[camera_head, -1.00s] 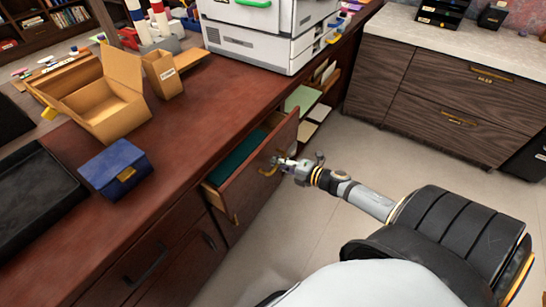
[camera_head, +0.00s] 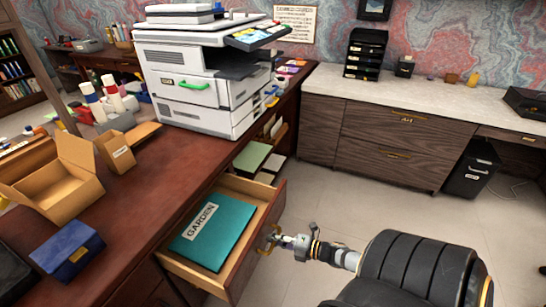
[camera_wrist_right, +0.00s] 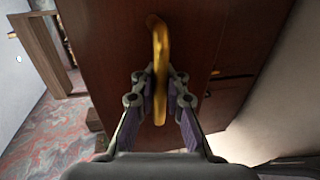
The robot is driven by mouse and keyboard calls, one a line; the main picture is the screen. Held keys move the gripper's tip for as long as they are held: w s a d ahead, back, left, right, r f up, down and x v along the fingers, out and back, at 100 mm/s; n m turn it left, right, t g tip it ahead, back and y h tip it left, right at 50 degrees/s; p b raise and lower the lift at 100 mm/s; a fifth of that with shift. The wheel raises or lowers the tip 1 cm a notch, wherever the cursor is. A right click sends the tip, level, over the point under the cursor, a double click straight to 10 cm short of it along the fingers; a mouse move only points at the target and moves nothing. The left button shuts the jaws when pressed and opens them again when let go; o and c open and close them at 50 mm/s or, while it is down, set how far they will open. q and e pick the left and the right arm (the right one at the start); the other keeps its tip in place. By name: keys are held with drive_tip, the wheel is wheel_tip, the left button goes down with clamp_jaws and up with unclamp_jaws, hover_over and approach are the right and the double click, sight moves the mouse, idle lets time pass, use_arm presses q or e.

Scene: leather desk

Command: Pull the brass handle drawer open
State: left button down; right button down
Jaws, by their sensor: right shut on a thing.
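The drawer (camera_head: 244,259) under the red-brown desk is pulled well out. A teal folder labelled GARDEN (camera_head: 214,232) lies inside it. The brass handle (camera_head: 268,240) is on the drawer front. My right gripper (camera_head: 281,240) is at the handle, its arm coming in from the right. In the right wrist view the gripper (camera_wrist_right: 160,92) is shut on the upright brass handle (camera_wrist_right: 159,50), with one finger on each side. The drawer front (camera_wrist_right: 105,50) fills much of that view. My left gripper is not in view.
A blue box (camera_head: 67,250) and an open cardboard box (camera_head: 58,180) sit on the desk (camera_head: 150,190). A white printer (camera_head: 200,80) stands farther back. Open shelves (camera_head: 262,155) hold papers beyond the drawer. The floor (camera_head: 350,205) right of the drawer is clear.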

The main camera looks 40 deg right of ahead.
drive_tip(key=shift+r, duration=0.15)
drive_tip(key=c, duration=1.4)
unclamp_jaws()
drive_tip(key=shift+s, duration=0.2)
drive_tip(key=v, duration=1.1)
drive_tip(key=shift+s+d, duration=0.25)
